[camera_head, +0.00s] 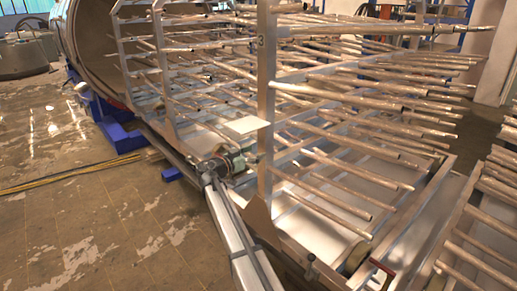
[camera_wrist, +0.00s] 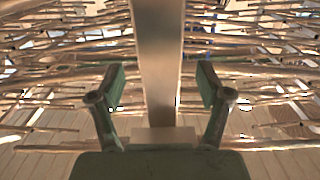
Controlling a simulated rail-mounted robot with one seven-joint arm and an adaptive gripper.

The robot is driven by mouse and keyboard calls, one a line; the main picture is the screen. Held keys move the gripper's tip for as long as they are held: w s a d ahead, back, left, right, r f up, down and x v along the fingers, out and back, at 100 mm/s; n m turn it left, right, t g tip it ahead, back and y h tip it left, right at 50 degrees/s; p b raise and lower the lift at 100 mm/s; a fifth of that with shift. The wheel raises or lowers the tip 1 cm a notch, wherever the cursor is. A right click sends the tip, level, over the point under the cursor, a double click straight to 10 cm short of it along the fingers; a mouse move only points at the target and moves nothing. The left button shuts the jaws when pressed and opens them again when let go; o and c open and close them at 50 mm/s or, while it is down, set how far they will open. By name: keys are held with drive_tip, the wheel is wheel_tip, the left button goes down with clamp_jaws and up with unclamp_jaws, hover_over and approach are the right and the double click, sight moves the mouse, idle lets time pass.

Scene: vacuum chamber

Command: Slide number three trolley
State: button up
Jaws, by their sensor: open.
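The trolley is a metal rack with many long horizontal rods; its upright post (camera_head: 265,95) bears a number 3 near the top in the head view. A flat pale plate (camera_head: 245,127) shows beside the post at mid height. In the wrist view the post (camera_wrist: 158,60) runs down the middle of the picture, with a pale flat piece (camera_wrist: 165,134) at its lower end. My gripper (camera_wrist: 159,86) is open, one finger on each side of the post in the picture. No contact is visible, and I cannot tell the gap.
The round chamber opening (camera_head: 92,45) stands at the back left. Blue supports (camera_head: 122,135) sit below the chamber. Another rack with rods (camera_head: 485,225) is at the right. The left floor is mostly clear.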

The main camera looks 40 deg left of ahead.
drive_tip(key=shift+w+d, duration=0.2)
drive_tip(key=shift+w, duration=0.85)
clamp_jaws()
drive_tip(key=shift+s+f, duration=0.1)
